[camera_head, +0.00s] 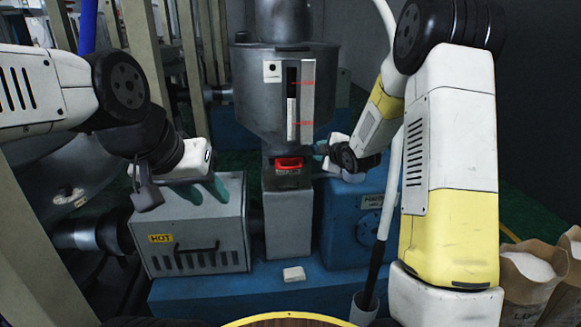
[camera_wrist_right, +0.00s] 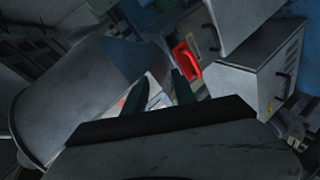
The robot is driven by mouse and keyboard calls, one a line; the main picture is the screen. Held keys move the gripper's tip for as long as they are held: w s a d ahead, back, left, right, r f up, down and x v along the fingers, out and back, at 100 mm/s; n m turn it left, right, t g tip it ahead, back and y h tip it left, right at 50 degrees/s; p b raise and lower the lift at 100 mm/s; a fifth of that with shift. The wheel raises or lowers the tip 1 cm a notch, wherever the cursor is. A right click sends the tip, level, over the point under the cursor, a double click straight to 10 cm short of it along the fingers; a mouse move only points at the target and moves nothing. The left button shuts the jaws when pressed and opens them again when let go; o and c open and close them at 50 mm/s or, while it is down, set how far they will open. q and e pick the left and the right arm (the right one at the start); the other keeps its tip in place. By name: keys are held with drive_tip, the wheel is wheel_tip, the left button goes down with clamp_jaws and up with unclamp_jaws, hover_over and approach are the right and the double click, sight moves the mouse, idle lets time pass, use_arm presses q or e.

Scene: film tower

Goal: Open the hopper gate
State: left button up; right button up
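The hopper (camera_head: 265,95) is a grey metal vessel with a sight gauge on its front. Its gate has a red handle (camera_head: 289,163) on the neck below the cone. In the right wrist view the red handle (camera_wrist_right: 187,60) lies just beyond the right-hand fingertip. My right gripper (camera_head: 321,157) is just right of the handle, apart from it as far as I can tell. Its fingers (camera_wrist_right: 158,83) are spread with nothing held between them. My left gripper (camera_head: 206,192) has its two teal fingers apart, above the top of the grey box, and looks empty.
A grey box (camera_head: 190,230) marked HOT stands left of the neck. A blue housing (camera_head: 345,230) stands to the right. A small white block (camera_head: 293,274) lies on the blue base. A white cup (camera_head: 364,308) holds a dark rod. Open sacks (camera_head: 530,275) stand at lower right.

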sight(291, 168)
drive_tip(key=w+a+f+n+y, duration=0.35)
drive_tip(key=a+f+n, duration=0.25)
drive_tip(key=f, duration=0.4)
drive_tip(key=shift+t+y, duration=0.25)
drive_tip(key=shift+t, duration=0.05)
drive_tip(key=x, duration=0.6)
drive_tip(key=shift+w+a+f, duration=0.1)
drive_tip(key=shift+w+a, duration=0.15)
drive_tip(key=shift+a, duration=0.05)
clamp_jaws()
idle(0.4)
